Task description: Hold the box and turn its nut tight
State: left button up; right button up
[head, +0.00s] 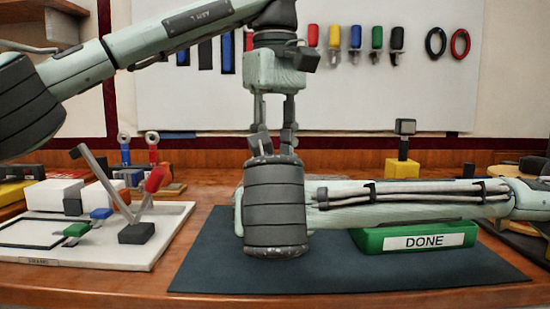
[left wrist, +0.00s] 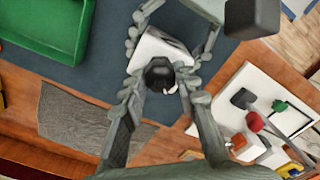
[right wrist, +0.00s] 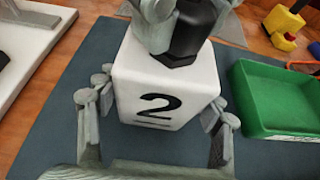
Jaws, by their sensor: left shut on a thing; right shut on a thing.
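A white box (right wrist: 158,92) marked "2" stands on the dark mat. My right gripper (right wrist: 157,105) is shut on it, one finger at each side. A black nut (right wrist: 183,42) sits on top of the box. My left gripper (left wrist: 160,84) comes down from above and is shut around the nut, which also shows in the left wrist view (left wrist: 158,75). In the head view my left gripper's fingers (head: 273,125) point down, and my right wrist hides the box and the nut. I cannot tell how tight the nut is.
A green tray (right wrist: 245,110) labelled DONE (head: 375,246) lies on the dark mat (head: 220,270), right of the box. A white board (head: 130,258) with levers and coloured clips is at the left. A yellow-based object (head: 402,168) stands behind the tray. Tools hang on the back wall.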

pick_arm(q)
jog(key=shift+w, duration=0.1)
pick_arm(e)
jog(key=shift+r, duration=0.1)
dwell(0.3)
pick_arm(q)
jog(key=o, duration=1.2)
jog(key=shift+c, duration=0.2)
notch_tip(320, 180, up, 8)
jog(key=shift+f, duration=0.25)
pick_arm(e)
jog(key=o, duration=1.7)
